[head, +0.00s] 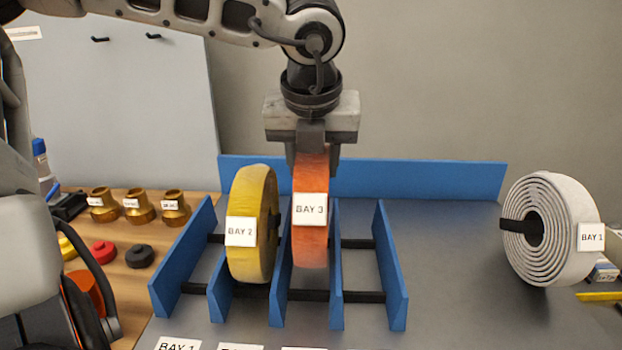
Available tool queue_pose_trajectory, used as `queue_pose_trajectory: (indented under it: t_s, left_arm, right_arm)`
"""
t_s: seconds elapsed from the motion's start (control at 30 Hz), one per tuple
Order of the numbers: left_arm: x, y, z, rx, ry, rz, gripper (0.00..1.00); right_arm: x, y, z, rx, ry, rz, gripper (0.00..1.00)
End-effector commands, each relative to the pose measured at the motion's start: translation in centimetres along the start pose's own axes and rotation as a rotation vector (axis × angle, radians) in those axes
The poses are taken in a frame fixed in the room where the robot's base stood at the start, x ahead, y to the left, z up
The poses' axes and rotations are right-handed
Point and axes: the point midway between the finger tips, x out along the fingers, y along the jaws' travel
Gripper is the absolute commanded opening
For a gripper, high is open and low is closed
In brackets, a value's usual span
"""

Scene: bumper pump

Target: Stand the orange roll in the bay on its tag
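The orange roll (311,248) carries a white tag (310,209) reading BAY 3. My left gripper (313,160) is shut on its top and holds it upright. The roll hangs over the third bay from the left of the blue rack (391,265), its lower part between two dividers. Its bottom looks slightly higher than that of the yellow roll (245,190), so it seems clear of the floor. The yellow roll, tagged BAY 2, stands in the second bay. The first and fourth bays are empty. My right gripper is not in view.
A white coiled roll (561,230) tagged BAY 1 stands at the right of the grey table (460,300). Bay labels (178,345) at the front edge are cut off. Brass fittings (139,206) and colored caps stand at left. A low blue wall (420,180) runs behind the rack.

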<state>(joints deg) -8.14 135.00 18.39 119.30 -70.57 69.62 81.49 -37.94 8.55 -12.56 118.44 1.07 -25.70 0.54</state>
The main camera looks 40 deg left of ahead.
Motion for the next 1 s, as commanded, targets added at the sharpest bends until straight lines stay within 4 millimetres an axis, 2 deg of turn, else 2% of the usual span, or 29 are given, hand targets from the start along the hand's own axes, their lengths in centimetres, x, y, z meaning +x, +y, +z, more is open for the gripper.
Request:
queue_pose_trajectory:
  t_s: [0.07,0.3,0.73,0.77,0.83,1.0]
  left_arm:
    - [0.7,0.3,0.3,-0.001,-0.001,-0.002,0.0]
    - [3.3,0.3,-0.8,0.001,-0.001,-0.001,0.0]
    - [4.0,0.2,-1.1,0.0,-0.004,-0.003,0.0]
    - [4.1,0.3,-1.2,0.0,0.002,0.001,0.43]
    - [3.9,0.3,-1.2,0.0,0.003,0.001,0.62]
    - [3.9,0.3,-1.1,0.001,0.003,0.001,0.62]
  right_arm:
    - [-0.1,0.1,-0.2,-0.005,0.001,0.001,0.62]
    - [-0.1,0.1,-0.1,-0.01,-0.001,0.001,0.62]
    - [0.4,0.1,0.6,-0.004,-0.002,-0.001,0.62]
    - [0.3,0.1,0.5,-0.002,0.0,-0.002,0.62]
    - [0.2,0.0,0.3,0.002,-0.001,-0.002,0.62]
    - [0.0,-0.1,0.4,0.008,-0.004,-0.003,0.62]
